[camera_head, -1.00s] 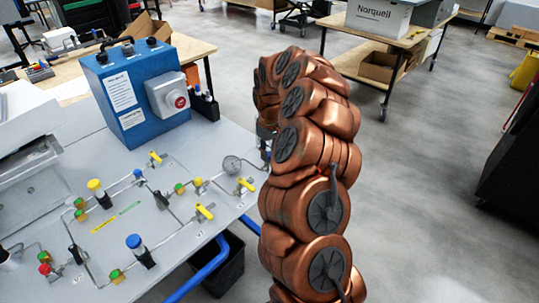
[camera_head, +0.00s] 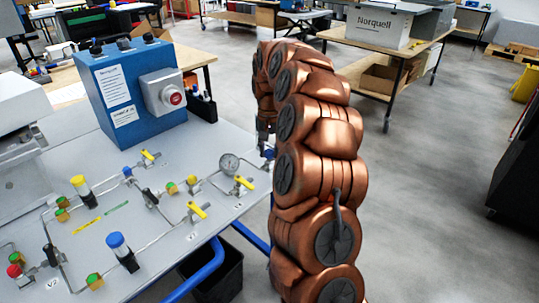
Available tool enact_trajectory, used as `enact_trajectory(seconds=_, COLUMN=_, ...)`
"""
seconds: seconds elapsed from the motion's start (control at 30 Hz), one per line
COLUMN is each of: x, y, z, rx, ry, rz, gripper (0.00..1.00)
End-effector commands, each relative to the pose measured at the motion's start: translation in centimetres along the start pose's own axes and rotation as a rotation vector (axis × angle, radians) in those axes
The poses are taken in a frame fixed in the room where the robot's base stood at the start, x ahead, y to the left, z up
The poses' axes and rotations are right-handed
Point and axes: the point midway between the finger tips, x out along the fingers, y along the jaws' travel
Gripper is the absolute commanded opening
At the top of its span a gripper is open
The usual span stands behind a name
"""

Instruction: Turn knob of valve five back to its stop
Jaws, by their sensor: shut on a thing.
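My copper arm reaches over the right edge of the grey panel (camera_head: 150,245), and my gripper (camera_head: 266,143) shows as a small dark shape beside it. The gripper points down and is shut on a small blue knob (camera_head: 269,154) right of the round gauge (camera_head: 229,163). I take this for the knob of valve five, though no number is readable there. My arm partly hides the gripper and the knob, so the fingertips and the knob's angle are not clear.
Yellow lever handles (camera_head: 197,210) and pipe fittings stand left of the gripper. A blue box with a red button (camera_head: 175,98) stands behind.

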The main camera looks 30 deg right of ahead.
Motion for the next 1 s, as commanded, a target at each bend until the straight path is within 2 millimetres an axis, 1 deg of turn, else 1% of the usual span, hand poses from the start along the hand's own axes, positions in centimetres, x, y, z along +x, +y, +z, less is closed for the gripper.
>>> enact_trajectory(seconds=0.3, x=-0.21, y=-0.09, z=-0.19, rx=0.065, ry=0.008, rz=-0.003, gripper=0.0)
enact_trajectory(seconds=0.67, x=-0.27, y=-0.08, z=-0.19, rx=0.068, ry=0.009, rz=-0.003, gripper=0.0)
enact_trajectory(seconds=0.7, x=-0.27, y=-0.08, z=-0.19, rx=0.068, ry=0.008, rz=-0.003, gripper=0.31)
enact_trajectory(seconds=0.93, x=-0.16, y=-0.05, z=-0.11, rx=0.068, ry=0.005, rz=-0.002, gripper=0.55)
enact_trajectory(seconds=1.0, x=-0.13, y=-0.04, z=-0.1, rx=0.067, ry=0.004, rz=-0.001, gripper=0.56)
